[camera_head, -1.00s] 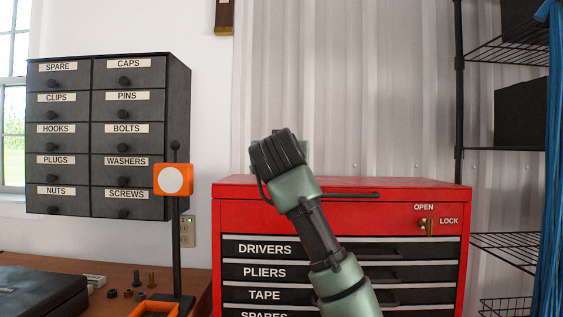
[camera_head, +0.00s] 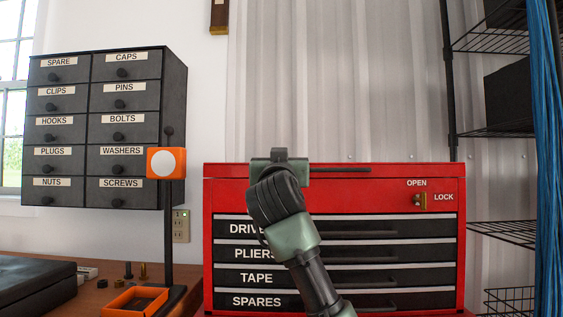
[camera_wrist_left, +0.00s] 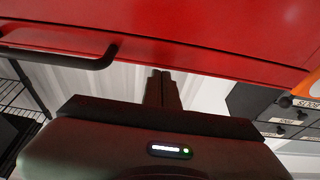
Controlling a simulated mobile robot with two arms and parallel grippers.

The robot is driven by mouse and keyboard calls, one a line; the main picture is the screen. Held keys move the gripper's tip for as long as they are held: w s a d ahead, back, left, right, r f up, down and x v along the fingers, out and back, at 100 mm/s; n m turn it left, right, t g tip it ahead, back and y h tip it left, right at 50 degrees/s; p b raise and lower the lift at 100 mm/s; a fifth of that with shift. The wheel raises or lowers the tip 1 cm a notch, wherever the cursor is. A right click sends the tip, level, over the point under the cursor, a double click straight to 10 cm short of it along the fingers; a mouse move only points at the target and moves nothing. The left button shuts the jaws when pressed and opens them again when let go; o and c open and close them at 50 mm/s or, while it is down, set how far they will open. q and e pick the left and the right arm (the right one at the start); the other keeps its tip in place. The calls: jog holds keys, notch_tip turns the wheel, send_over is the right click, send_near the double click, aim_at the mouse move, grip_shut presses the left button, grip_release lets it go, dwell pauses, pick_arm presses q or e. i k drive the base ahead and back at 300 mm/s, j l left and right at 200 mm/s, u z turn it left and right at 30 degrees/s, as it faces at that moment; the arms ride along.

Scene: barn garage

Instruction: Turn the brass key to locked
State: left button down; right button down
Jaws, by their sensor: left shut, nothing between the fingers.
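The small brass key (camera_head: 419,200) sits in its lock on the upper right front of the red tool chest (camera_head: 335,191). The label OPEN is above it and LOCK is to its right. The key is too small to tell which way its grip points. My left gripper (camera_head: 279,154) is at the chest's top edge, left of the key and well apart from it. In the left wrist view its fingers (camera_wrist_left: 163,89) are shut and empty, close to the red chest and its dark bar handle (camera_wrist_left: 85,60). My right gripper is not in view.
The chest has labelled drawers with dark handles below the lock. A black labelled drawer cabinet (camera_head: 105,125) hangs at left. An orange-framed round disc on a stand (camera_head: 166,163) and an orange tray (camera_head: 135,299) are on the bench. A wire shelf (camera_head: 500,130) and blue cables (camera_head: 549,160) are at right.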

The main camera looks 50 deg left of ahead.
aim_at(421, 199)
jog(key=k+l, duration=0.3)
jog(key=l, duration=0.2)
jog(key=k+l, duration=0.35)
jog(key=l, duration=0.15)
